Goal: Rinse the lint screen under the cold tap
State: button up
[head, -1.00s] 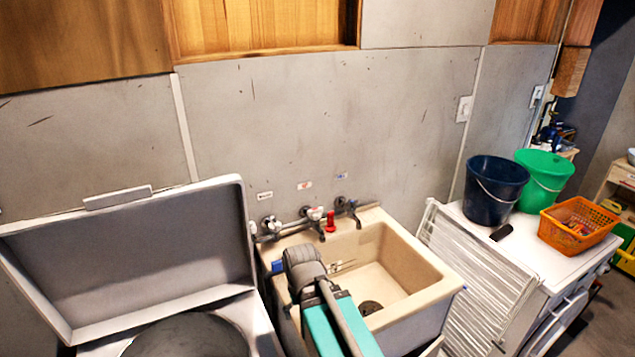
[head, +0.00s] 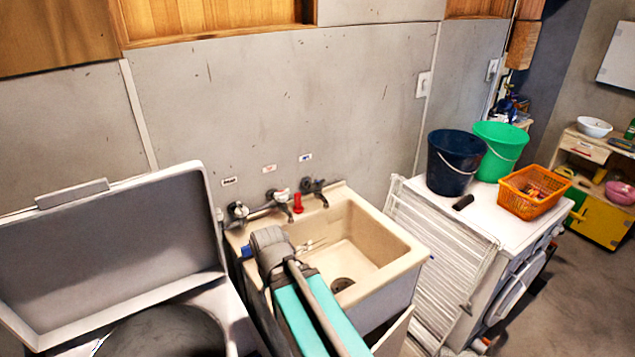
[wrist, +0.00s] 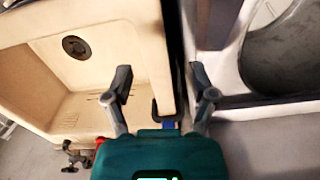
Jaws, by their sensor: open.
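I cannot make out the lint screen for certain. A small blue piece (wrist: 170,125) beside a dark loop lies at the sink's side edge in the wrist view, between my fingers and toward the taps. A blue bit (head: 247,252) also shows at the sink's left rim in the head view. My gripper (wrist: 162,82) is open and empty above that side wall; my arm hides it in the head view. The beige sink (head: 400,262) has an empty basin. The tap under the blue label (head: 315,190) is on the wall behind it. No running water is visible.
An open-lidded washer (head: 110,255) stands close on the sink's left. A white slatted rack (head: 440,260) leans at its right. A navy bucket (head: 452,165), a green bucket (head: 500,150) and an orange basket (head: 530,195) stand on the white appliance. A red object (head: 298,202) is by the taps.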

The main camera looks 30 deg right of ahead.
aim_at(318, 184)
jog(key=u, duration=0.45)
jog(key=k, duration=1.1)
jog(key=z, duration=0.85)
jog(key=i, duration=0.65)
jog(key=z, duration=0.05)
